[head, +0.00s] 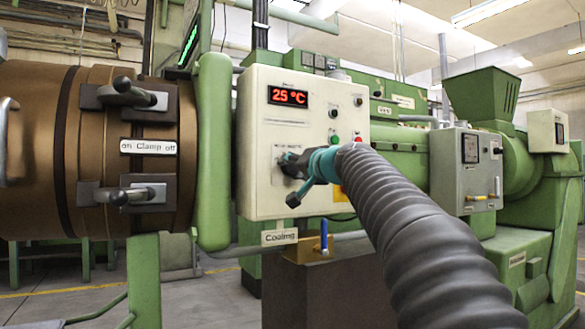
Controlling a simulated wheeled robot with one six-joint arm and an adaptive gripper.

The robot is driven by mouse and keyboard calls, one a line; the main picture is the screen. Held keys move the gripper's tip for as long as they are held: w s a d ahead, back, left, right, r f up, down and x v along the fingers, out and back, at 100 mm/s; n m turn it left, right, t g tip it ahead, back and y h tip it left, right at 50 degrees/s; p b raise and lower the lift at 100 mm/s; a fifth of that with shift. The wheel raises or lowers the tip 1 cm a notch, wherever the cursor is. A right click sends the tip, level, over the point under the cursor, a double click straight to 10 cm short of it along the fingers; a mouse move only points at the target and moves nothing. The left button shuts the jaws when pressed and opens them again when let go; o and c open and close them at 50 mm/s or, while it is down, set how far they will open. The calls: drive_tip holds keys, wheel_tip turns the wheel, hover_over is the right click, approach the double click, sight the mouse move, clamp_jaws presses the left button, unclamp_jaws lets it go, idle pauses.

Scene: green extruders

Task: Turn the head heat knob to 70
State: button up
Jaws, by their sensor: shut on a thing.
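The cream control box (252,190) stands in the middle of the head view. Its red display (288,96) reads 25 °C. My gripper (292,168) is at the lower left part of the box's front, its dark fingers shut on the head heat knob. The fingers and the teal wrist cover most of the knob, so its pointer and setting cannot be read. My grey ribbed arm reaches in from the lower right.
Green and red buttons (334,139) sit right of my gripper. A blue-handled valve (324,236) is below, by the "Cooling" label (279,238). The brown barrel (95,150) with clamp handles is at left. A grey box (466,168) is at right.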

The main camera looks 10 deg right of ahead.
drive_tip(key=o, duration=1.1)
drive_tip(key=shift+o, duration=0.2)
drive_tip(key=v, duration=1.2)
